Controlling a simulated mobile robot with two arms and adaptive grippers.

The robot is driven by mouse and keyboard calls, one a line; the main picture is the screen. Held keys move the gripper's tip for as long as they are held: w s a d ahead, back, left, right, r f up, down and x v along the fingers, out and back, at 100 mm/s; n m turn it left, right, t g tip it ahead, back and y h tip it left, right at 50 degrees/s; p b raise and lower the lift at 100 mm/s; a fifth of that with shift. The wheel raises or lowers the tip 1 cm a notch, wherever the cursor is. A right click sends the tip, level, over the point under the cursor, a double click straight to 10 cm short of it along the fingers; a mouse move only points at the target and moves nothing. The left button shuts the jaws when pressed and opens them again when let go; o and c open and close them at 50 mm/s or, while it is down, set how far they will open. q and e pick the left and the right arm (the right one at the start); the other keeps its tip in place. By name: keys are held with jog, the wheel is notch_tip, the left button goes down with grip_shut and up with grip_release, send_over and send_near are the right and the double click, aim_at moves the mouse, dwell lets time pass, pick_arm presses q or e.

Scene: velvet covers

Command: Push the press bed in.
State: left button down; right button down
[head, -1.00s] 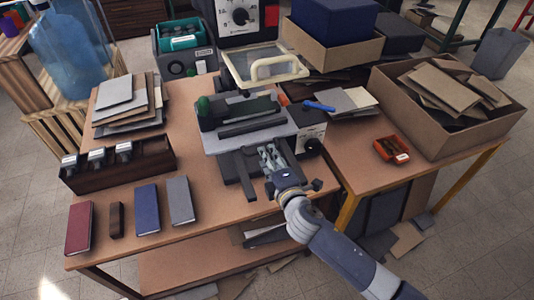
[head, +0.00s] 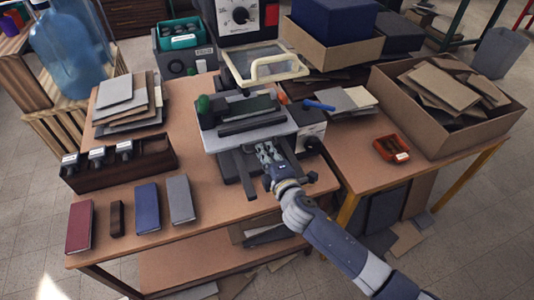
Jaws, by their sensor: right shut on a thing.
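The press bed (head: 222,141) is a light grey plate that sits out in front of the press on dark rails. A dark green-topped block and a dark bar lie on it. My right gripper (head: 268,151) is at the bed's front edge, right of its middle, with the fingers closed there. The exact part it grips is hidden by the fingers. My left gripper is not in view.
Red, blue and grey covers (head: 147,207) lie at the front left, near a dark rack of stamps (head: 120,165). A stack of boards (head: 125,95) is behind them. An orange tray (head: 390,149) and a cardboard box (head: 440,130) are to the right.

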aim_at(260, 140)
jog(key=x, duration=0.2)
jog(key=r+x, duration=0.1)
jog(key=x, duration=0.1)
jog(key=shift+w+f+b, duration=0.15)
jog(key=shift+w+b, duration=0.05)
jog(key=shift+b, duration=0.15)
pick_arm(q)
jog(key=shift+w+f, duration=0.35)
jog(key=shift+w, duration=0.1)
pick_arm(e)
jog(key=c, duration=1.9)
grip_release()
jog(key=shift+o, duration=1.2)
jog(key=shift+w+a, duration=0.1)
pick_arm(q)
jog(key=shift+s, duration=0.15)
pick_arm(e)
jog(key=v, duration=1.2)
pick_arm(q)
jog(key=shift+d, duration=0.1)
